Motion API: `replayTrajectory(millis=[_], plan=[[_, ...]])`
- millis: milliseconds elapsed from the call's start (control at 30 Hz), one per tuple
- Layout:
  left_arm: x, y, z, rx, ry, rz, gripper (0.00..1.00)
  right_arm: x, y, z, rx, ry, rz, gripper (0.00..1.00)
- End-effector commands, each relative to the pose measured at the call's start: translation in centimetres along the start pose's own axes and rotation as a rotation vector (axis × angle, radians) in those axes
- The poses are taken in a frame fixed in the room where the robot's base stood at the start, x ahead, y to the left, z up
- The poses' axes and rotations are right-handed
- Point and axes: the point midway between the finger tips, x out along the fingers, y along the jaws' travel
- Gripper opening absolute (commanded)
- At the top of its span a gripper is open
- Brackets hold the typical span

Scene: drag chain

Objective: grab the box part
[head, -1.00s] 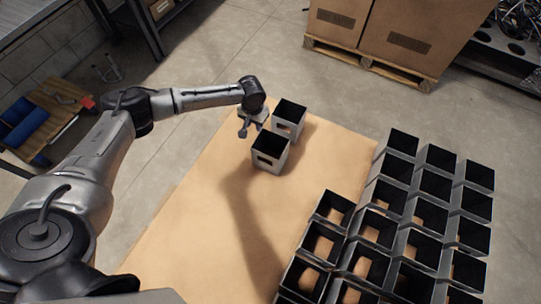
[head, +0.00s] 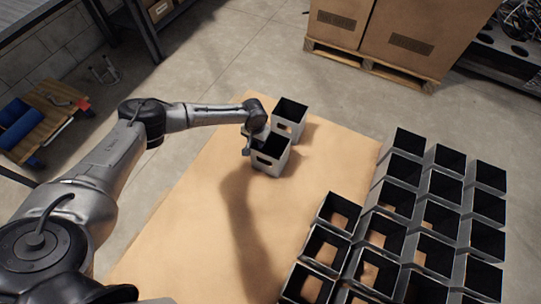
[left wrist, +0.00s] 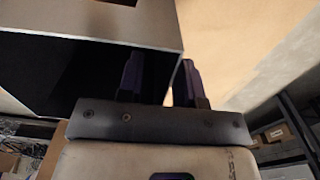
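Two grey, open-topped box parts with dark insides stand on the tan table. The nearer box part (head: 268,166) has a slot in its front face. The farther box part (head: 290,122) stands just behind it. My left gripper (head: 247,145) is at the nearer box's upper left rim. In the left wrist view the two dark fingers (left wrist: 161,82) are apart, with the box part's wall edge (left wrist: 178,60) between them. One finger is in front of the dark inside and the other lies outside the wall, close to it. My right gripper is in no view.
Several rows of similar open boxes (head: 402,172) fill the table's right side. The tan tabletop (head: 190,230) is clear at the left and front. Cardboard boxes on a pallet (head: 380,60) stand on the floor behind. A small wooden stand (head: 50,110) is at the left.

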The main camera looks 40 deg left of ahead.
Motion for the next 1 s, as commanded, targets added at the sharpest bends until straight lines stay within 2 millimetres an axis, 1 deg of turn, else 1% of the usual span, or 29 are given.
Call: replayTrajectory(millis=[33,133,433,767,1000], plan=[[0.72,-0.02,-0.03,-0.001,0.001,0.000,0.33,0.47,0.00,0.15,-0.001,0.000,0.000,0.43],[1.20,-0.06,-0.06,-0.001,0.001,-0.001,0.33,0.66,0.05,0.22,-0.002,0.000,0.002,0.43],[1.28,-0.07,-0.03,-0.001,0.001,-0.001,0.32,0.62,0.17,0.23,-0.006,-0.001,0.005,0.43],[1.29,-0.07,-0.02,-0.001,0.001,0.000,0.00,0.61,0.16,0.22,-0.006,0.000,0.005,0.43],[1.29,-0.08,-0.01,-0.001,0.001,-0.001,0.00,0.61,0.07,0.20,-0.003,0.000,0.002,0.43]])
